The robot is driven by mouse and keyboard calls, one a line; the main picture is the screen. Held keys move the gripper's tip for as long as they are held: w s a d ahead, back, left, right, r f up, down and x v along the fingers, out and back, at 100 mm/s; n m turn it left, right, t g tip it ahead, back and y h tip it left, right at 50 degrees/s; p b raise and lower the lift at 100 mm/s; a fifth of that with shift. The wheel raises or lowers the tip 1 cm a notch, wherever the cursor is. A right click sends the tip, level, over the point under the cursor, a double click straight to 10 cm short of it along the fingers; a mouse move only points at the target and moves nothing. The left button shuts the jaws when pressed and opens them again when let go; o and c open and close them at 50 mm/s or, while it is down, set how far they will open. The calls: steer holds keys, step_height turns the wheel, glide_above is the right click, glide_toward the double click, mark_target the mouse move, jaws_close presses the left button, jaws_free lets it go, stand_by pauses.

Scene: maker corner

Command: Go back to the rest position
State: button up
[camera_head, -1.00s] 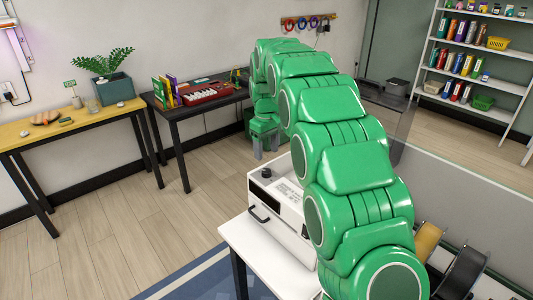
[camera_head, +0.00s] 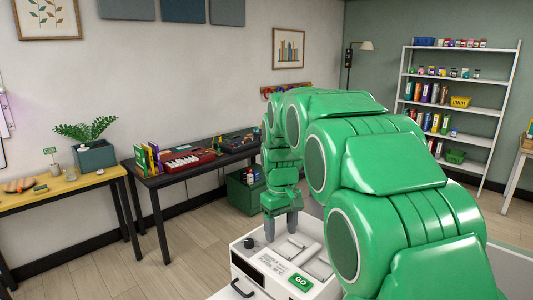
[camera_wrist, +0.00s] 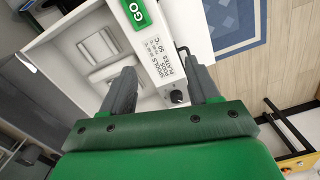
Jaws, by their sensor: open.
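My green arm reaches from the lower right of the head view. My gripper (camera_head: 281,229) points down with its two grey fingers apart and nothing between them. It is above the back left of a white box-like machine (camera_head: 312,291) with a black knob (camera_head: 333,243), a green GO button (camera_head: 300,281) and a printed label. In the wrist view my gripper (camera_wrist: 162,82) is also open and empty, its fingers either side of the machine's label and knob. My arm hides part of the machine's right side.
A dark table (camera_head: 163,177) with books, a red keyboard (camera_head: 188,160) and other items stands behind. A yellow-topped table (camera_head: 60,186) with a plant is at left. A green crate (camera_head: 243,193) stands on the floor. A white shelf (camera_head: 440,107) is at back right. Floor between is clear.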

steer(key=s+d+f+m, duration=0.1)
steer(key=s+d+m, duration=0.1)
steer(key=s, duration=1.1)
steer(key=s+d+f+m, duration=0.1)
steer(key=s+d, duration=0.4)
steer(key=s, duration=0.7)
steer(key=s+d+f+m+g, duration=0.1)
steer(key=s+d+m, duration=0.2)
steer(key=s, duration=1)
steer(key=shift+s+d+f, duration=0.3)
steer(key=shift+d+f, duration=0.05)
steer(key=shift+d, duration=0.3)
